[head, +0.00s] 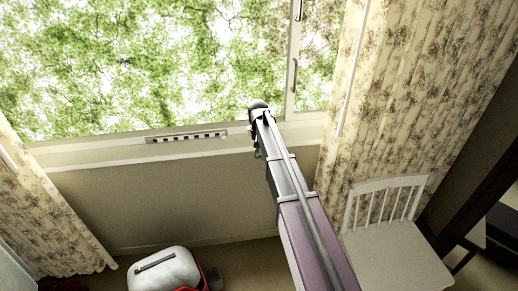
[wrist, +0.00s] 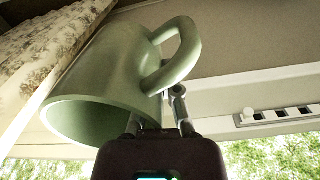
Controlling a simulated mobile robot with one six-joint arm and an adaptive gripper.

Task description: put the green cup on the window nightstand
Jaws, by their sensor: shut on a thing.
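The green cup (wrist: 105,75) fills the upper left of the wrist view, tilted, with its open mouth toward the lower left and its handle toward the upper right. My gripper (wrist: 158,110) is shut on the cup near the handle and holds it up in front of the window wall. In the head view my arm reaches toward the window sill, and the gripper is mostly hidden behind the arm. I cannot make out the cup clearly there. No window nightstand can be identified in either view.
A floral curtain (head: 410,90) hangs on the right and another curtain (head: 45,215) on the left. A white chair (head: 395,255) stands at the lower right. A white rounded object with a dark handle (head: 165,272) is on the floor at the lower left. The window sill (head: 110,150) runs behind my arm.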

